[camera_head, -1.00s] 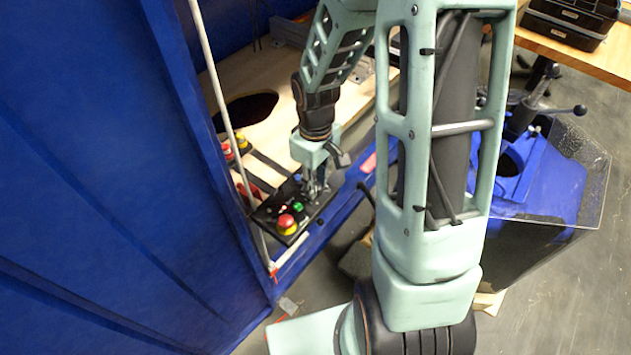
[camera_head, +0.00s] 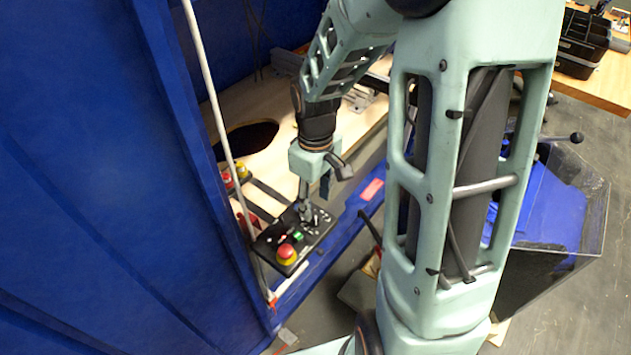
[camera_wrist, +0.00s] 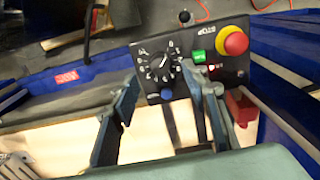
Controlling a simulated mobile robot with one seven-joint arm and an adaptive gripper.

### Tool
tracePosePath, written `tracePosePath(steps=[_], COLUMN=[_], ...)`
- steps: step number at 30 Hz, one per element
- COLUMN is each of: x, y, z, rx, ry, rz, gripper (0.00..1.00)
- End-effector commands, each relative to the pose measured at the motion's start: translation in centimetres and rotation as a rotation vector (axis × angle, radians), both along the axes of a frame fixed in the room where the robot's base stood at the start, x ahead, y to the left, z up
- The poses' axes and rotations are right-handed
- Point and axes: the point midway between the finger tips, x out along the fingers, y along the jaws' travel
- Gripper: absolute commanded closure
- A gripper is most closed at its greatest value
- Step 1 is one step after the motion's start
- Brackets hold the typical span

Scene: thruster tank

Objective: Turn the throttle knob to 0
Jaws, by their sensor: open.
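The throttle knob (camera_wrist: 159,74) is a black dial with white markings around it on a black control panel (camera_wrist: 222,79). I cannot read where it points. In the wrist view it lies beyond and between the two open fingers of my gripper (camera_wrist: 168,100), apart from them as far as I can tell. In the head view my gripper (camera_head: 306,206) hangs over the far end of the panel (camera_head: 268,240), and the knob is hard to make out there.
A red emergency button (camera_head: 286,254) and a green button (camera_head: 298,237) share the panel. A white pole (camera_head: 215,100) and a blue wall (camera_head: 90,180) stand close on the left. A wooden board with a dark hole (camera_head: 250,138) lies behind.

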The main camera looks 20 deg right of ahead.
Motion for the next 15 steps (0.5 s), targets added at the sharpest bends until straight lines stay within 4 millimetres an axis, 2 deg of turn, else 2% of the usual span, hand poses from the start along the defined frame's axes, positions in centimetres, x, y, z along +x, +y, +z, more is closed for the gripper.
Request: tracePosePath(steps=[1,7,12,15], x=[0.2,0.1,0.1,0.0], y=[-0.1,0.0,0.0,0.0], z=[1.2,4.9,6.7,7.0], rx=[-0.002,-0.001,0.000,0.000], ry=[-0.006,-0.005,-0.001,0.000], rz=[-0.001,0.000,0.000,0.001], gripper=[0.58,0.58,0.58,0.58])
